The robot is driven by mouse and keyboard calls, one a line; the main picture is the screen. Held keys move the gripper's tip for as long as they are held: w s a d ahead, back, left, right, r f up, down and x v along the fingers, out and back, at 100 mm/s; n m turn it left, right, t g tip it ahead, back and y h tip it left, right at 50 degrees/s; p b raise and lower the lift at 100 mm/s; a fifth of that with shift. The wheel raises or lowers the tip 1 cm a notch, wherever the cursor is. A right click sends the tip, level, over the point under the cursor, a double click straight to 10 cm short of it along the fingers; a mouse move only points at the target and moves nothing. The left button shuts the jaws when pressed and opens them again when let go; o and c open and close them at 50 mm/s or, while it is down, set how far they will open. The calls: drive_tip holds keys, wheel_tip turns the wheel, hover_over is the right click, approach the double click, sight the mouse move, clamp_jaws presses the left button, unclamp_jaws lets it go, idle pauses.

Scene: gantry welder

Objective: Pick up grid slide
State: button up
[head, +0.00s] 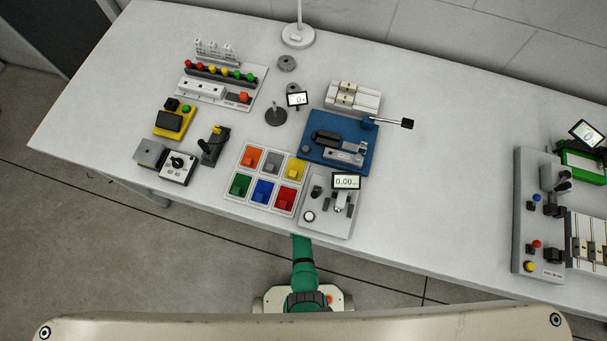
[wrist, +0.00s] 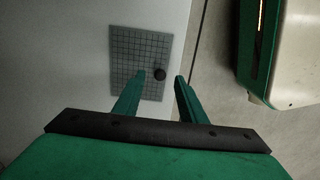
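In the wrist view a grey square plate with a dark grid, the grid slide (wrist: 135,55), lies flat on the white table close to its edge. A round black knob (wrist: 160,74) stands on its lower right part. My gripper (wrist: 160,77) is open, with two green fingers pointing at the plate. The left fingertip overlaps the plate in the picture and the right one is just past its right side. The knob shows between the fingertips; I cannot tell how far above it they are. I cannot make out the slide in the head view.
The white table (head: 440,190) holds a tray of coloured bins (head: 238,201), a scale-like unit with a display (head: 318,226), a blue fixture (head: 318,153) with a lever and a button panel (head: 525,262) at right. Bare table lies between the blue fixture and the panel.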

drive_tip(key=shift+f, duration=1.45)
drive_tip(key=shift+a, duration=0.1)
clamp_jaws()
drive_tip(key=shift+r, duration=0.15)
